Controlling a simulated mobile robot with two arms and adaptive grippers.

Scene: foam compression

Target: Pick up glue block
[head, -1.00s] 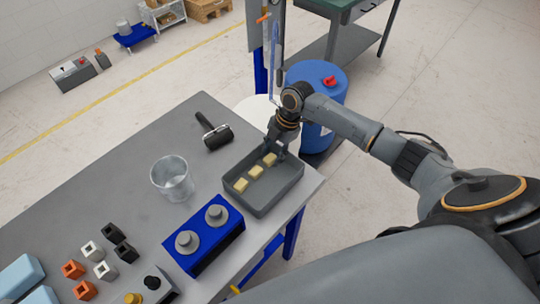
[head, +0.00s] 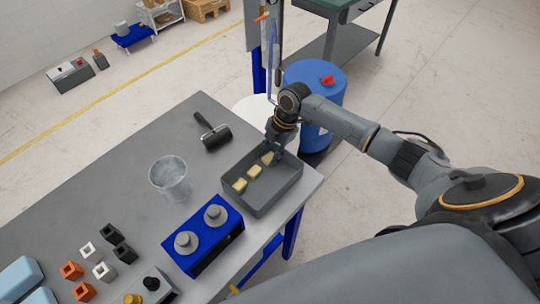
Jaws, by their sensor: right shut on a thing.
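Three pale yellow glue blocks are in the grey tray (head: 262,209) at the right end of the table. The near block (head: 240,185) and the middle block (head: 254,170) lie on the tray floor. My right gripper (head: 273,156) reaches down into the far end of the tray, shut on the far glue block (head: 266,158), which is partly hidden by the fingers. I cannot tell whether that block is clear of the tray floor. My left gripper is not in view.
A roller (head: 214,134) lies behind the tray, and a clear beaker (head: 169,178) stands left of it. A blue two-knob unit (head: 203,236) stands in front. Small orange, white and black blocks sit at the left. A blue drum (head: 318,85) stands behind the arm.

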